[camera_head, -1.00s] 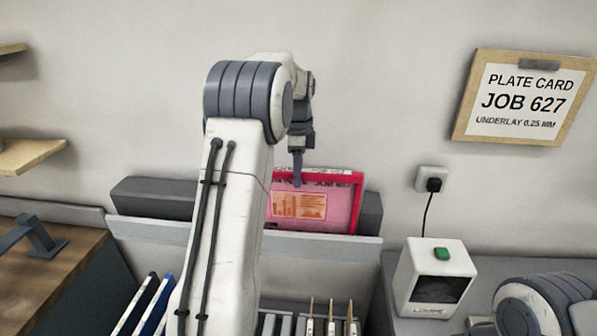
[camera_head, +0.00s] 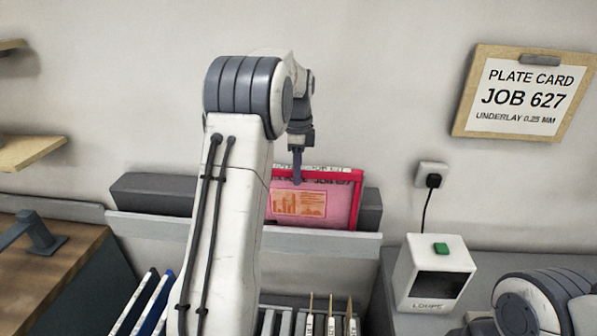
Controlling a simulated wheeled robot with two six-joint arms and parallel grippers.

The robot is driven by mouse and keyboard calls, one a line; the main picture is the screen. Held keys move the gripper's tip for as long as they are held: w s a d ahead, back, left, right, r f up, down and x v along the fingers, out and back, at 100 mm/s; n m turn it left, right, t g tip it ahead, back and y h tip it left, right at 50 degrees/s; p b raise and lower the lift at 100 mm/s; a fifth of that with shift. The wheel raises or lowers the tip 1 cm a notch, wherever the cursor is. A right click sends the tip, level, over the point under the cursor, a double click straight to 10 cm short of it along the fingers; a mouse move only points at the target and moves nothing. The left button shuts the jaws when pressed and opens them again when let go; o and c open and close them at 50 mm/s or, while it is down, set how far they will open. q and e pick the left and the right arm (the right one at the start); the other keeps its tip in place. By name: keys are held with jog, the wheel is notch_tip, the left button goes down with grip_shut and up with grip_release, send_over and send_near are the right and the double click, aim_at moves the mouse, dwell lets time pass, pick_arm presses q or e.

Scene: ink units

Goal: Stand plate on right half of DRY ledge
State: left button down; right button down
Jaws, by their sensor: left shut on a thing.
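A pink plate (camera_head: 340,204) with a red border and an orange printed patch stands nearly upright on the grey ledge (camera_head: 330,240), towards its right end, in front of a dark grey backrest (camera_head: 150,195). My left gripper (camera_head: 297,180) is shut on the plate at its upper edge, left of its middle. My left arm hides the plate's left side and the middle of the ledge. Any DRY lettering is hidden or not readable. My right gripper is out of view; only part of my right arm shows at the lower right.
A rack below the ledge holds white and blue panels (camera_head: 153,305) and several thin upright pieces (camera_head: 330,315). A white LOUPE box (camera_head: 434,273) with a green button stands to the right. A plate card (camera_head: 522,95) reading JOB 627 hangs on the wall. Wooden shelves (camera_head: 32,152) are at left.

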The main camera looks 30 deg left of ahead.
pick_arm(q)
jog(key=c, duration=0.6)
grip_release()
jog(key=shift+o, duration=0.2)
jog(key=shift+f, duration=0.1)
jog(key=shift+r, duration=0.45)
notch_tip(320, 180, up, 10)
jog(key=shift+f+b, duration=0.2)
jog(key=shift+b, duration=0.5)
notch_tip(320, 180, up, 5)
jog(key=p, duration=0.5)
jog(key=shift+p, duration=0.35)
